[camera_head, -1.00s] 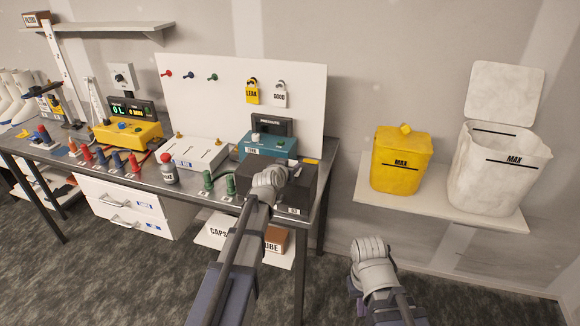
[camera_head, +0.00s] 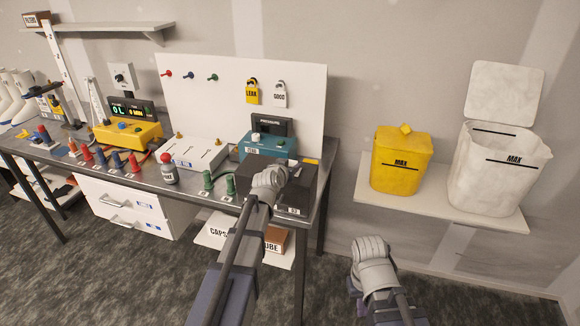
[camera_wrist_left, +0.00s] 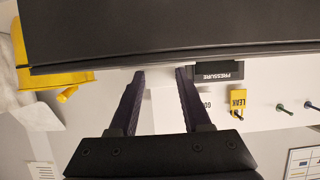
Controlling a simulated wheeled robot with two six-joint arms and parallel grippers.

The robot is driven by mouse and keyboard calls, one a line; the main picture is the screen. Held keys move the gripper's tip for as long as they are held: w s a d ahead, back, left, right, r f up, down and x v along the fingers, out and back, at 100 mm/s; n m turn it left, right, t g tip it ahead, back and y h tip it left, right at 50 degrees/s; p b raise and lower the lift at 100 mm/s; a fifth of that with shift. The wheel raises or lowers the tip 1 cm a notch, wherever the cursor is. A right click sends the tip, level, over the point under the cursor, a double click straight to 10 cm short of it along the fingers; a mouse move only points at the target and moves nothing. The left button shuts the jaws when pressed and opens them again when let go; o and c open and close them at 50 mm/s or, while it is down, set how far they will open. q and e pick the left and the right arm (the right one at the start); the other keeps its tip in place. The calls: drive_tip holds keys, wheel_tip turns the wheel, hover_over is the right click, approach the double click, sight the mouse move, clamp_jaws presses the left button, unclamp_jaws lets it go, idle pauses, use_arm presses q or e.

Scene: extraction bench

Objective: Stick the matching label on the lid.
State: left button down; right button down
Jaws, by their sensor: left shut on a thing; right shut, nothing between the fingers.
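A dark box (camera_head: 301,190) stands at the right end of the bench, with a small white label (camera_head: 293,211) low on its front. My left gripper (camera_head: 268,182) is at the left side of this box. In the left wrist view, the gripper's fingers (camera_wrist_left: 161,73) reach up to the edge of a broad dark panel (camera_wrist_left: 165,28), which looks like the box's lid. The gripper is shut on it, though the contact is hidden. A yellow LEAK tag (camera_head: 252,93) and a white GOOD tag (camera_head: 280,96) hang on the white board. My right gripper (camera_head: 370,247) is shut and empty, right of the bench.
A teal PRESSURE unit (camera_head: 268,146) stands behind the box. Green posts (camera_head: 230,185) and a bottle with a red cap (camera_head: 168,172) stand to its left. A yellow bin (camera_head: 400,165) and a white bin (camera_head: 492,175) sit on the right shelf. The floor between is free.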

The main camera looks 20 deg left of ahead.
use_arm(q)
drive_tip(key=shift+c, duration=1.4)
unclamp_jaws()
drive_tip(key=shift+f, duration=0.1)
drive_tip(key=shift+s, duration=0.1)
drive_tip(key=p+v, duration=0.3)
drive_tip(key=v, duration=0.4)
drive_tip(key=shift+s, duration=0.3)
